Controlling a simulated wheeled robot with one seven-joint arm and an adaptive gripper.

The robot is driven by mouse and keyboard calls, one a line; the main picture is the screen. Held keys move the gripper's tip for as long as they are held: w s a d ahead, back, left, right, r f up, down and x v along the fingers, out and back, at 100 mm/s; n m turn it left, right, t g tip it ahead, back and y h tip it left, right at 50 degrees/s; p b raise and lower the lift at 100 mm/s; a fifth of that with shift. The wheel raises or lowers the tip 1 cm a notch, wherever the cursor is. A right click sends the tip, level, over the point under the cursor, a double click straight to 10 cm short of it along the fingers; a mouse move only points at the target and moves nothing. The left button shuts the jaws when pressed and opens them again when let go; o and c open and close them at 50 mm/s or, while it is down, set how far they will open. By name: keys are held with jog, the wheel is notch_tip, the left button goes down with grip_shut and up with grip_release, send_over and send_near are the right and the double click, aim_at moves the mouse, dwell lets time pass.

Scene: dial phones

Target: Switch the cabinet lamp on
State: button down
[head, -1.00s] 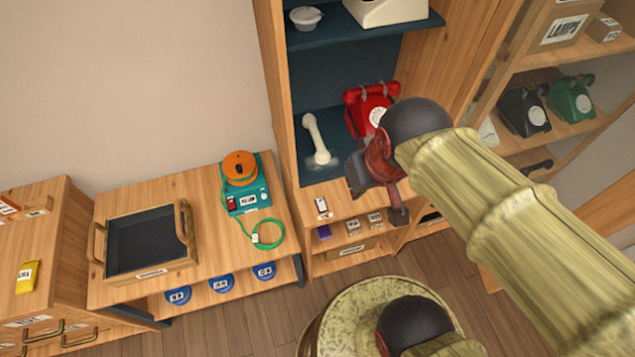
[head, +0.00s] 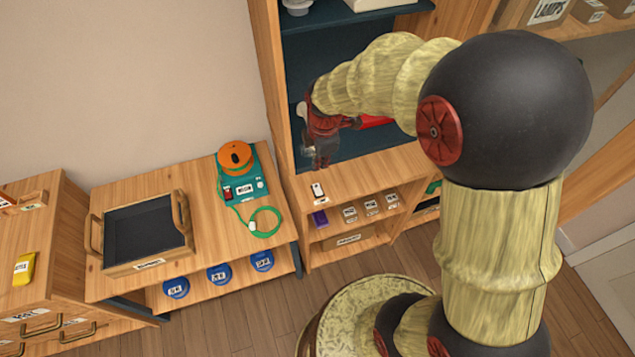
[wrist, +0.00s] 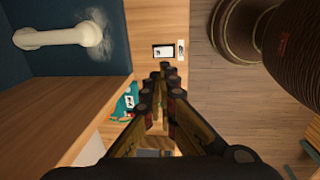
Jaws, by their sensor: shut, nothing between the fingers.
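A small switch (head: 318,190) with a white and dark face sits on the cabinet's front ledge, below the blue-lined compartment. The switch also shows in the wrist view (wrist: 163,51), just beyond my fingertips, with a small label (wrist: 180,49) beside it. My gripper (head: 321,163) is shut and empty, a little above the switch in the head view. In the wrist view its closed fingertips (wrist: 165,69) point toward the switch. Whether they touch it I cannot tell.
A teal device (head: 243,184) with an orange reel and green cord stands on the left bench, beside a black tray (head: 148,265).

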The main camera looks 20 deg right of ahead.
aim_at(317, 187)
jog(key=f+b, duration=0.1)
jog(key=f, duration=0.3)
jog(key=w+f+b, duration=0.1)
jog(key=f, duration=0.4)
jog(key=w+f+b, duration=0.1)
jog(key=f+b, duration=0.1)
jog(key=f, duration=0.2)
jog(key=shift+f, duration=0.4)
jog(key=g+p, duration=0.1)
jog(key=p, duration=0.1)
jog(key=f+g+p, duration=0.1)
jog(key=p, duration=0.1)
jog(key=shift+w, duration=0.25)
jog(key=shift+f, duration=0.15)
